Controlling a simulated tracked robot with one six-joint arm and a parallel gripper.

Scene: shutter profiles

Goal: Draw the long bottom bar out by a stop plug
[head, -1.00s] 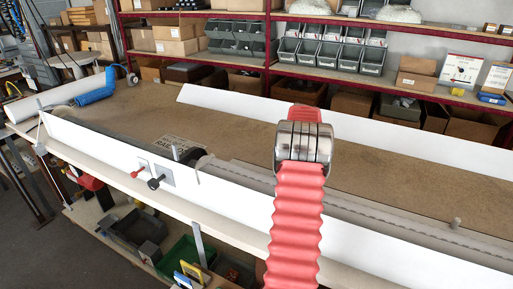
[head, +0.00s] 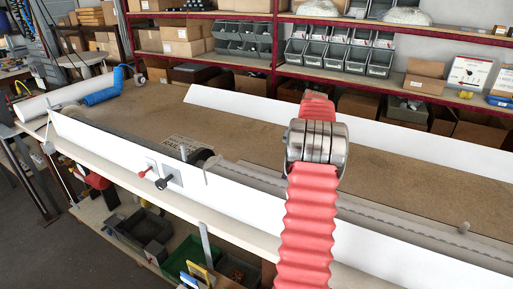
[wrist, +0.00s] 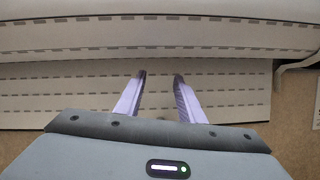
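Long grey slotted shutter profiles (head: 400,213) lie along the bench between white side boards. A small grey knob (head: 463,227), which may be a stop plug, stands up at their right part in the head view. In the wrist view, slatted grey strips (wrist: 60,72) run across the picture, with slots in rows. I cannot tell which is the bottom bar. My gripper (wrist: 160,77) has two pale purple fingers apart over the nearer strip, with nothing seen held between them. In the head view my red sleeved arm hides the gripper and the middle of the profiles.
A far white board (head: 370,127) runs along the back. A white roll (head: 62,98) and a blue piece (head: 100,97) lie at the left end. The brown benchtop (head: 150,106) is largely clear.

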